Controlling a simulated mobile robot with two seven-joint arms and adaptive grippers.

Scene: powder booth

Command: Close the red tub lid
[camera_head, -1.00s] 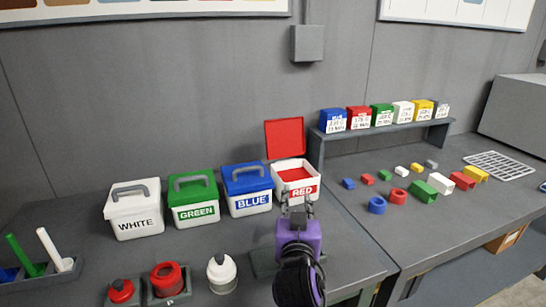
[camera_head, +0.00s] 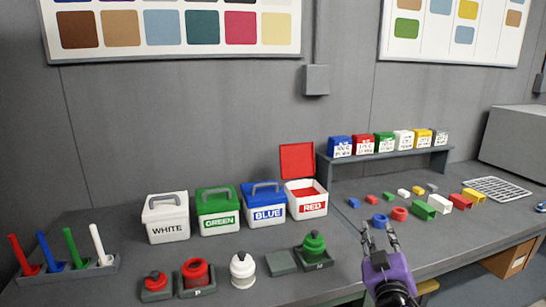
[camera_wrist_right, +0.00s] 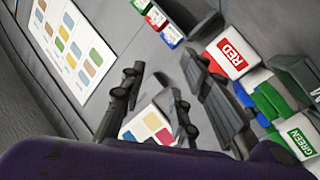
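The red tub (camera_head: 307,208) is a white box with a RED label, on the bench at the right end of a row of tubs. Its red lid (camera_head: 297,160) stands up at the back, open, and red shows inside. My right gripper (camera_head: 377,228) is open and empty, apart from the tub, to its right and nearer the front edge. In the right wrist view the tub (camera_wrist_right: 232,57) lies beyond the spread fingers (camera_wrist_right: 165,65). My left gripper is not in view.
The blue tub (camera_head: 264,211), green tub (camera_head: 217,217) and white tub (camera_head: 167,224) stand left, lids closed. A green-topped container (camera_head: 314,246) sits in front of the red tub. Small coloured parts (camera_head: 425,207) lie right, below a shelf (camera_head: 390,155) of boxes.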

